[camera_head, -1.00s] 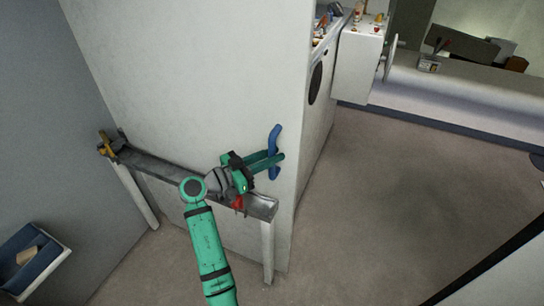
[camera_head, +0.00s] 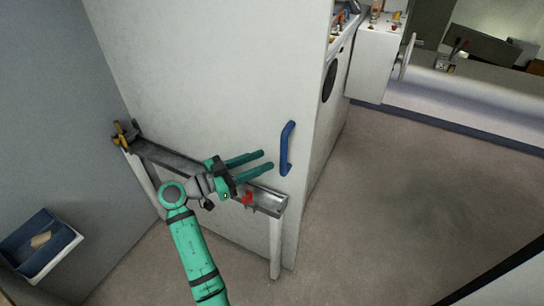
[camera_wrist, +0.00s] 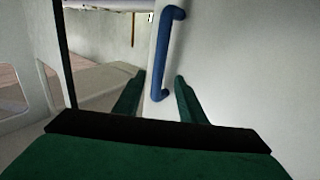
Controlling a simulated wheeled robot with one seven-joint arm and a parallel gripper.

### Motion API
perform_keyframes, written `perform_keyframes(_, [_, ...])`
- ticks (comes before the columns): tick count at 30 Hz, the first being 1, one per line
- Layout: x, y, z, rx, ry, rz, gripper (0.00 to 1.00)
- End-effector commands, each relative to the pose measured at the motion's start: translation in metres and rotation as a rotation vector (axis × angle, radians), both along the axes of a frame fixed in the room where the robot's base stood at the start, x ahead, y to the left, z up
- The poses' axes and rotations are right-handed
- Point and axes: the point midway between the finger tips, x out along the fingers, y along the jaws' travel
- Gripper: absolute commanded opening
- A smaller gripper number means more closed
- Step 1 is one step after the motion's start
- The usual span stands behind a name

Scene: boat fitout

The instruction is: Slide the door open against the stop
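The door appears to be the tall white panel (camera_head: 215,75). A blue bar handle (camera_head: 288,148) is fixed upright near its right edge. My gripper (camera_head: 266,161) is open and empty, a little to the left of the handle in the head view and apart from it. In the wrist view the handle (camera_wrist: 165,55) stands ahead, its lower end near the gap between the two green fingers (camera_wrist: 157,92). The door edge lies just left of the handle there. No stop can be made out.
A narrow grey ledge (camera_head: 175,161) on white legs runs below my gripper, with a red item (camera_head: 247,198) and a yellow-handled tool (camera_head: 123,133) on it. A blue tray (camera_head: 40,245) is at lower left. The floor (camera_head: 390,200) to the right is clear.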

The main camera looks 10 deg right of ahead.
Motion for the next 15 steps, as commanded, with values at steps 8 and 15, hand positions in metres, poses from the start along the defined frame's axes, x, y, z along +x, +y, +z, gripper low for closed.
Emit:
perform_keyframes(8, [-0.006,0.024,0.000,0.000,0.000,0.002,0.37])
perform_keyframes(15, [-0.007,0.025,0.000,0.000,0.000,0.003,0.37])
